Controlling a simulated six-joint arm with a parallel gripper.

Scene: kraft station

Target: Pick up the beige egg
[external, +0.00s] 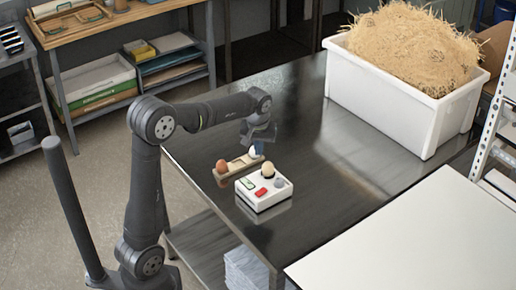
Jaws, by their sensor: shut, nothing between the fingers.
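The beige egg (267,169) sits upright at the back of a small white box (263,198), apparently on its top. A wooden holder (239,168) lies just behind the box. A reddish-brown egg (221,167) is at its left end and a white egg (253,152) is towards its right end. My gripper (261,150) points down close beside the white egg, above and behind the beige egg. It is shut with nothing visibly held. The fingertips are small and dark, so the exact gap to the eggs is unclear.
The box top also carries a green-marked part, a red part and a grey round part (279,182). A large white bin of straw (387,107) stands at the back right of the dark metal table (305,150). A white surface (410,245) is at front right. The table's middle is clear.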

